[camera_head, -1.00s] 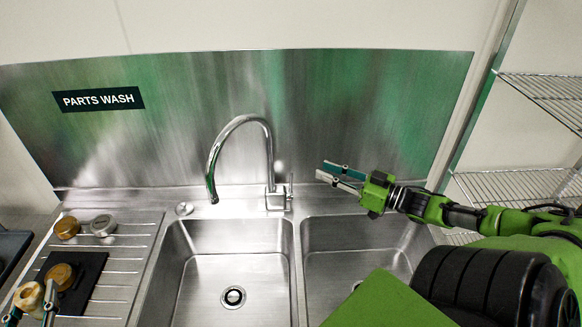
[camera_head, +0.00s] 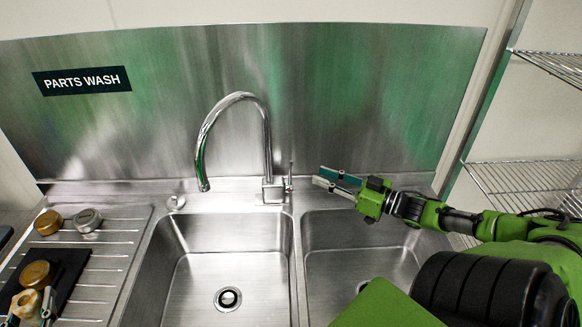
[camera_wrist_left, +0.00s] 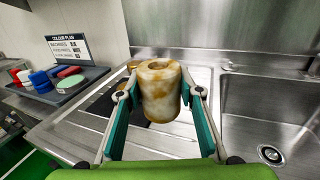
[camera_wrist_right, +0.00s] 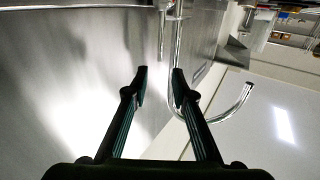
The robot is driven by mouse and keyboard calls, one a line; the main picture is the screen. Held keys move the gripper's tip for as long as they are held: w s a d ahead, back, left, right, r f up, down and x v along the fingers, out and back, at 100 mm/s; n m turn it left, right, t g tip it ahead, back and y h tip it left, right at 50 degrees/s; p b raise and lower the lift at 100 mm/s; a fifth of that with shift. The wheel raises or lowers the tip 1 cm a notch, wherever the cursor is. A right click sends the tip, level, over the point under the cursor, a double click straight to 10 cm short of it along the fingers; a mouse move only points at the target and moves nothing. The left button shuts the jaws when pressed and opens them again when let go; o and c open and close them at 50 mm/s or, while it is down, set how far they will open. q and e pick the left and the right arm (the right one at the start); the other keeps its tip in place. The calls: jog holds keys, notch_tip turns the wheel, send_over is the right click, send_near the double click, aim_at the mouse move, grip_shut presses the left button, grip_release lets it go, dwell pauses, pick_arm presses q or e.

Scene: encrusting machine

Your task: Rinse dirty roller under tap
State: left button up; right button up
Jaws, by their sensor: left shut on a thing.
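The dirty roller (camera_wrist_left: 160,92), a cream cylinder with brown stains and a hole in its top, is held upright between my left gripper's fingers (camera_wrist_left: 160,108). In the head view the roller (camera_head: 26,304) and my left gripper (camera_head: 46,304) are at the bottom left corner, over the drainboard side. The tap (camera_head: 268,150) is a chrome gooseneck with a side lever (camera_head: 290,178), its spout above the left basin (camera_head: 215,250). No water stream shows. My right gripper (camera_head: 326,178) is open and empty, right of the lever and apart from it; its fingers (camera_wrist_right: 158,75) are parted.
The ribbed drainboard (camera_head: 118,250) holds a gold part (camera_head: 48,222) and a grey part (camera_head: 88,220). Another gold part (camera_head: 37,274) sits on a black mat (camera_head: 72,268). The right basin (camera_head: 350,235) is empty. A wire shelf (camera_head: 525,185) stands at the right.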

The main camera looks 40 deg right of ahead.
send_over(291, 184)
jog(key=s, duration=0.2)
jog(key=shift+w+d, duration=0.1)
jog(key=shift+w, duration=1.05)
jog(key=shift+c, duration=0.5)
grip_shut()
